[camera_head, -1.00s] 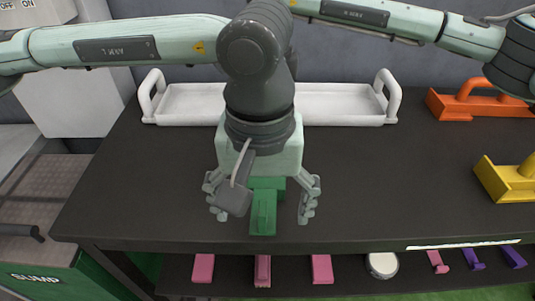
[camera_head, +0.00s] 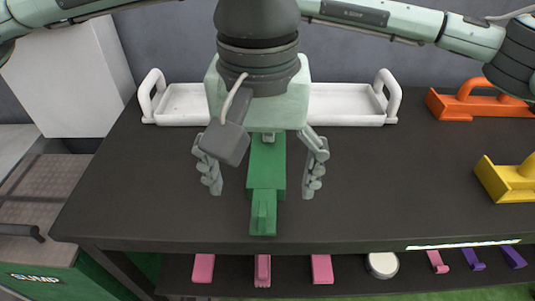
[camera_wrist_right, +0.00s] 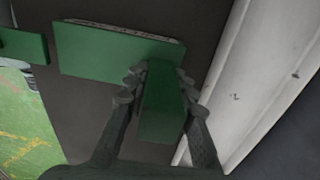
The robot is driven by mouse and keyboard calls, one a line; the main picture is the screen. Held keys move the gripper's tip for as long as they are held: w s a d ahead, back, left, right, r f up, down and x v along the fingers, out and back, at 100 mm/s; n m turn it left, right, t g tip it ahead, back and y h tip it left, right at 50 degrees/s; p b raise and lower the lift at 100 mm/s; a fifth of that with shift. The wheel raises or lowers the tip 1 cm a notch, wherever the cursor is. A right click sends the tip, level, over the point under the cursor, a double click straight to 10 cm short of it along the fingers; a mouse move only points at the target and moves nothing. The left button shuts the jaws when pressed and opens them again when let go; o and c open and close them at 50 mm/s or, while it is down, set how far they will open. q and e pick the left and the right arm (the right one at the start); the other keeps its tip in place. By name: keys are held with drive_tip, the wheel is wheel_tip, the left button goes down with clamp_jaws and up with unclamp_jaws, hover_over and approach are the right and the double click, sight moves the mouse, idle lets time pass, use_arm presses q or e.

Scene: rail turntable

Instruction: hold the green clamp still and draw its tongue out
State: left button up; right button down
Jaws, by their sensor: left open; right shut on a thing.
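The green clamp (camera_head: 267,160) lies on the dark tabletop, its narrower tongue (camera_head: 263,212) pointing toward the front edge. My left gripper (camera_head: 262,190) is open, its fingers apart on either side of the clamp and not touching it. In the right wrist view my right gripper (camera_wrist_right: 160,77) is shut on an upright green part of the clamp (camera_wrist_right: 160,110). The wide clamp body (camera_wrist_right: 115,55) shows behind it, and another green piece, seemingly the tongue (camera_wrist_right: 22,46), is at the left edge. In the head view my right gripper is almost wholly hidden behind my left wrist.
A white tray (camera_head: 185,105) with two handles stands behind the clamp. An orange piece (camera_head: 475,102) and a yellow piece (camera_head: 508,182) are at the right. Pink blocks (camera_head: 263,270) and other small things lie on a lower shelf. The table left of the clamp is clear.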

drive_tip(key=c, duration=1.2)
unclamp_jaws()
drive_tip(key=shift+r, duration=0.1)
wheel_tip(320, 180, up, 12)
drive_tip(key=shift+f, duration=0.1)
